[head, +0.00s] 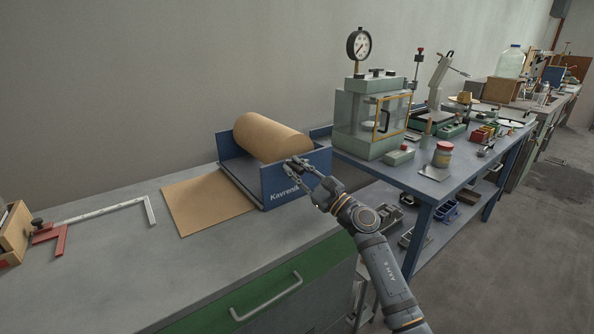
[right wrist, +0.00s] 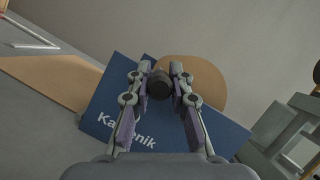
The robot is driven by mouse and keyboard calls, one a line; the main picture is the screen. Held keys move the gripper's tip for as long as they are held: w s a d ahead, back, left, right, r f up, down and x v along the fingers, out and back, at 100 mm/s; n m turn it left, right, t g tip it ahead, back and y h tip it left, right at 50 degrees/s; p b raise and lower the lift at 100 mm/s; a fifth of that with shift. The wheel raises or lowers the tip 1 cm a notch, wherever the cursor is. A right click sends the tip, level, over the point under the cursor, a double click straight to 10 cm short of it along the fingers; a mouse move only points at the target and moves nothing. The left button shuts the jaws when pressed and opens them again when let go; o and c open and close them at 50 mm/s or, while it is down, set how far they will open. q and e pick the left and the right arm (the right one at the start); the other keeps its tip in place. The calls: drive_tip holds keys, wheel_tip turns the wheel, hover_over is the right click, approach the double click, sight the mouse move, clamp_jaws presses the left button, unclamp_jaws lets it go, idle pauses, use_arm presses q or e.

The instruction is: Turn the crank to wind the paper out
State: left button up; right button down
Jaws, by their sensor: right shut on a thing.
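A blue paper dispenser (head: 285,190) stands on the grey bench with a brown paper roll (head: 268,137) in it. A sheet of brown paper (head: 207,203) extends from it to the left and lies on the bench. My right gripper (head: 298,172) is at the dispenser's right end, by the lettered blue side plate (right wrist: 180,133). In the right wrist view its fingers are shut on a dark round crank knob (right wrist: 159,84), in front of the roll's end (right wrist: 205,80). The rest of the crank is hidden by the gripper. My left gripper is out of view.
A steel square (head: 120,211) and a red tool (head: 50,238) lie at the left of the bench. A blue table (head: 425,187) at the right carries a cabinet with a gauge (head: 372,120). The bench front is clear.

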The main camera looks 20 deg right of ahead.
drive_tip(key=c, duration=1.2)
unclamp_jaws()
drive_tip(key=shift+a, duration=0.1)
drive_tip(key=v, duration=1.2)
